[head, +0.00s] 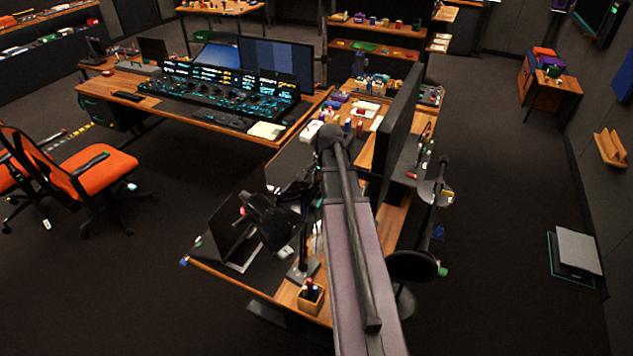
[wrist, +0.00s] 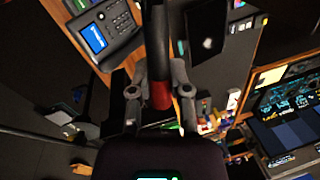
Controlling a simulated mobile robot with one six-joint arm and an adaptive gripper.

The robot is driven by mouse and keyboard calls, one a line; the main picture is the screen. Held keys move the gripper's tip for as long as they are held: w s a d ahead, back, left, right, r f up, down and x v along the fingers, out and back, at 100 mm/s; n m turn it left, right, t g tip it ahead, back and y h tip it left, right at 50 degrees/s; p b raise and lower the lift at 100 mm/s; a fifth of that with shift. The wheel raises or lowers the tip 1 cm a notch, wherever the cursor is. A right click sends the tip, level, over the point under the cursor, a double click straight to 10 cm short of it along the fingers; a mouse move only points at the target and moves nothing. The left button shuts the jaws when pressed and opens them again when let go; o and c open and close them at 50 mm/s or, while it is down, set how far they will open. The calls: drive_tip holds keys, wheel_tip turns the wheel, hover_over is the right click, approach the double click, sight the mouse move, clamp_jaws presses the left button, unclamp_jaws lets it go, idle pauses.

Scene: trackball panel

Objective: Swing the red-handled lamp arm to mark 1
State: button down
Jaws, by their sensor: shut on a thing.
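In the wrist view, my gripper (wrist: 160,88) has one grey finger on each side of the red handle (wrist: 160,97) and is shut on it. The dark lamp arm (wrist: 155,40) runs from the handle toward the top of the picture, between the fingers. The lower part of the handle is close to my gripper's dark body. In the head view, my own arm covers much of the near desk, and a dark shape left of it shows a small red spot; the grip is not clear there. I cannot make out mark 1 in either view.
In the wrist view, a desk phone with a blue screen (wrist: 98,38) lies at upper left and a dark flat device (wrist: 207,30) at upper right. In the head view, a laptop (head: 234,232) and a wooden pen box (head: 311,298) are near; open floor lies right.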

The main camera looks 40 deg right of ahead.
idle(0.8)
drive_tip(key=c, duration=0.6)
unclamp_jaws()
